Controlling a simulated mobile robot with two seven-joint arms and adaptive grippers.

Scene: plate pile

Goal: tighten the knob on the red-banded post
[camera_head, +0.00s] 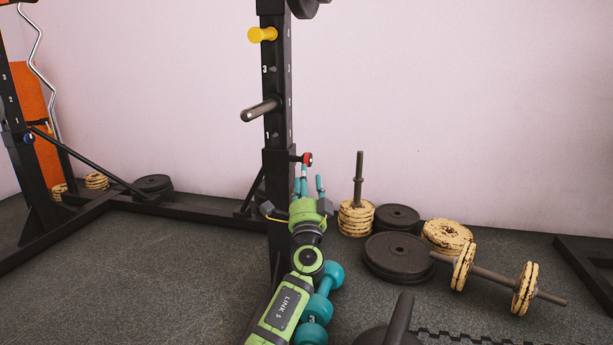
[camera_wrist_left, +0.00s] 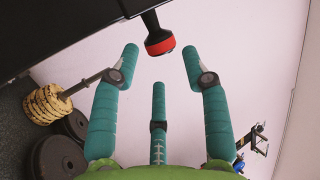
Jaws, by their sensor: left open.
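The black post (camera_head: 278,130) stands upright in the middle of the head view. A small knob with a red band (camera_head: 307,159) sticks out from its right side. In the left wrist view the red-banded knob (camera_wrist_left: 160,44) is at the top centre, just beyond the fingertips. My left gripper (camera_head: 309,180) is just below the knob in the head view, its teal fingers pointing up. In the left wrist view the left gripper (camera_wrist_left: 160,65) is open and empty, its fingers spread and apart from the knob. My right gripper is not in view.
A yellow knob (camera_head: 262,34) and a metal peg (camera_head: 261,109) stick out from the post. Teal dumbbells (camera_head: 320,303) lie beside my arm. Dark plates (camera_head: 398,258), pale plates (camera_head: 356,219) and a loaded dumbbell (camera_head: 490,276) lie to the right. Floor at the left front is clear.

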